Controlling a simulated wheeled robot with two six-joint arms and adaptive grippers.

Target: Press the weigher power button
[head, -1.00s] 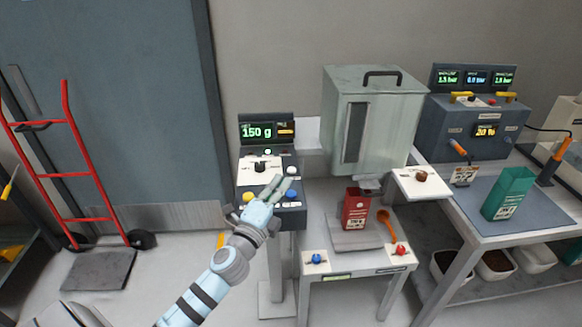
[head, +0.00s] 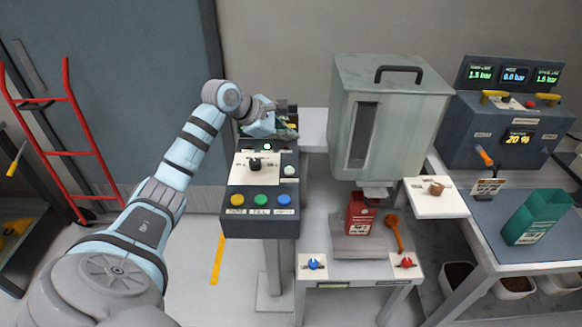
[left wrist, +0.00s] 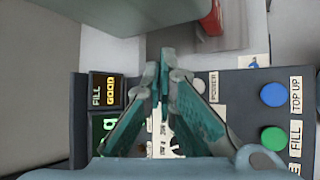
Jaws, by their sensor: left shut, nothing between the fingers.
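The weigher control panel (head: 262,212) stands on a post left of the bench. Its white button (head: 289,170) sits on the right side; the left wrist view shows a POWER label (left wrist: 214,88) by it, the button partly hidden by a finger. My left gripper (head: 290,130) is shut and empty at the top of the panel, in front of the display, beyond the white button. In the left wrist view its fingertips (left wrist: 164,52) meet above the panel, apart from the button. The display (left wrist: 107,92) reads FILL GOOD. My right gripper is not in view.
The panel also has a black knob (head: 255,164) and yellow (head: 237,200), green (head: 260,200) and blue (head: 285,200) buttons. A grey hopper (head: 390,120) stands to the right, above a red container (head: 360,216). A red hand truck (head: 75,140) stands at left.

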